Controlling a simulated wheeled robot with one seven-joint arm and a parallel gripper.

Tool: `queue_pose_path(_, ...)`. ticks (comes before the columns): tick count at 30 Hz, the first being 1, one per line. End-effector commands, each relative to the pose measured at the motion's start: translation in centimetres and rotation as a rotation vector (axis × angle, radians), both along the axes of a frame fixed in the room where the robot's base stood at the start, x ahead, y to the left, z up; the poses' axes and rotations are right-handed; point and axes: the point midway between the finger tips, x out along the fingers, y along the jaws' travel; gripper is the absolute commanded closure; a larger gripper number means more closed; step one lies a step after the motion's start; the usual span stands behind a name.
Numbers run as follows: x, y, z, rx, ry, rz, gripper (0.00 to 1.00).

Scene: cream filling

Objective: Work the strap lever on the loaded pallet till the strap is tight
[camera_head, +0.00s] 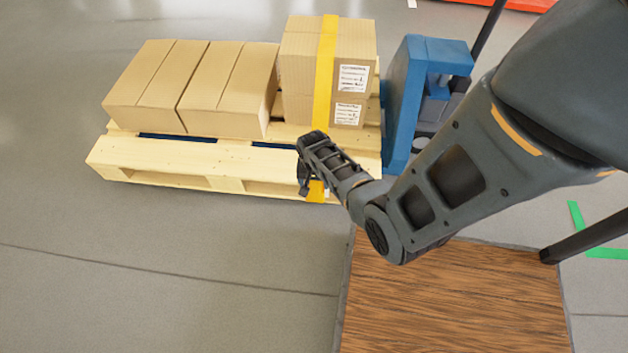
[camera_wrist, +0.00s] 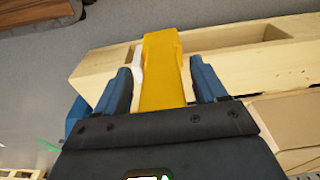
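A yellow strap (camera_head: 325,75) runs over the stacked cartons (camera_head: 297,72) on the wooden pallet (camera_head: 205,172) and down to its front side. In the wrist view the strap (camera_wrist: 161,60) shows as a broad yellow band between the two blue fingers of my gripper (camera_wrist: 160,68). The fingers stand apart, one on each side of it. A thin white piece (camera_wrist: 138,70) lies along the band's left edge beside the left finger; I cannot tell whether it is the lever. In the head view my gripper (camera_head: 304,180) is at the pallet's front edge, with its fingers mostly hidden by my wrist.
Two more cartons (camera_head: 193,88) sit on the pallet's left part. A blue machine (camera_head: 405,100) stands close at the pallet's right end. A brown wood-grain surface (camera_head: 455,300) lies below my arm. The grey floor (camera_head: 150,270) in front of the pallet is clear.

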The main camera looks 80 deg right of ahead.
Motion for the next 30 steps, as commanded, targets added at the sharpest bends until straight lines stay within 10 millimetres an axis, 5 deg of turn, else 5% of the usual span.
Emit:
queue_pose_path(11, 0.0, 0.0, 0.2, -0.001, 0.000, 0.000, 0.19)
queue_pose_path(24, -0.1, 0.6, 6.5, -0.002, -0.001, 0.001, 0.19)
queue_pose_path(30, -0.1, 0.8, 7.7, -0.001, 0.000, -0.001, 0.19)
